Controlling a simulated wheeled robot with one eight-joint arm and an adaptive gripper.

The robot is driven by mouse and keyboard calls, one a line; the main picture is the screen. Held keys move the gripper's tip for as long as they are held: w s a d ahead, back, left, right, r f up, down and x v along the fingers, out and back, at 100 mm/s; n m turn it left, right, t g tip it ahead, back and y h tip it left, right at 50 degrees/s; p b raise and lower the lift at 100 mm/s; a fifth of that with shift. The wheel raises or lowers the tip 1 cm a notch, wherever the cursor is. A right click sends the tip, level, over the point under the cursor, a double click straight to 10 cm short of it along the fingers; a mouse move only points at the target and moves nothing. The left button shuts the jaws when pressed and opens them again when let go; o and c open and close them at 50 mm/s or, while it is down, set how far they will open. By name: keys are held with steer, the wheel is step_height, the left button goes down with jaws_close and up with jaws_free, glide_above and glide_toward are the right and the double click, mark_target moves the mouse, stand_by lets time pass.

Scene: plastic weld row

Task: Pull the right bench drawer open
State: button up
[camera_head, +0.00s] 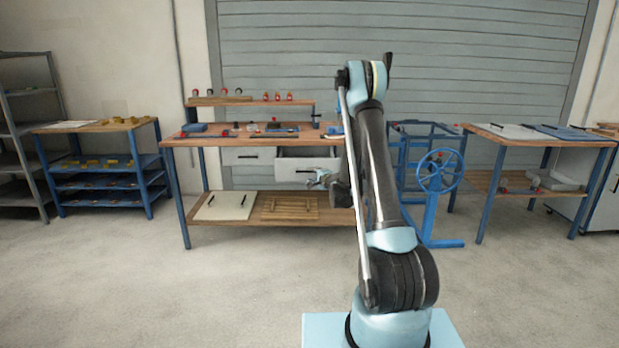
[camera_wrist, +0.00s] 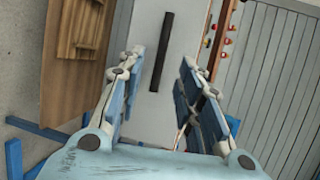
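The right bench drawer (camera_head: 290,173) has a pale grey front with a dark bar handle. It stands out from under the bench top, and a strip of its inside shows above its front. In the wrist view the drawer front (camera_wrist: 185,25) fills the middle, and its dark handle (camera_wrist: 161,52) lies in the gap between my fingers, touching neither. My gripper (camera_wrist: 161,62) is open and empty. In the head view my gripper (camera_head: 318,181) is just in front of the drawer, low and right of the handle. My arm hides the bench's right end.
The left drawer (camera_head: 240,156) is shut under the workbench top (camera_head: 230,142). A lower shelf (camera_head: 335,213) holds a pale board and a wooden pallet-like piece. A blue handwheel stand (camera_head: 432,205) is on the right. The floor in front is clear.

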steer(key=shift+v, duration=2.2)
steer(key=s+d+r+n+g, duration=0.1)
steer(key=s+r+n+g, duration=0.3)
steer(key=s, duration=0.8)
steer(key=s+r+n+g, duration=0.2)
steer(key=s+r+n, duration=0.4)
steer(key=s, duration=0.5)
steer(key=s+d+f+n+g+h, duration=0.1)
steer(key=s+d, duration=0.3)
steer(key=s, duration=0.8)
steer(key=s+d+f+n+g+h, duration=0.2)
steer(key=s+d+f+g+h, duration=0.1)
steer(key=s, duration=0.9)
steer(key=s+d+f+n+g+h, duration=0.1)
steer(key=s+d, duration=0.4)
steer(key=s, duration=0.7)
steer(key=shift+s+f+n+g+h, duration=0.3)
steer(key=shift+f+g+h, duration=0.35)
steer(key=shift+f, duration=0.3)
steer(key=shift+w+f, duration=0.2)
steer(key=shift+w, duration=0.3)
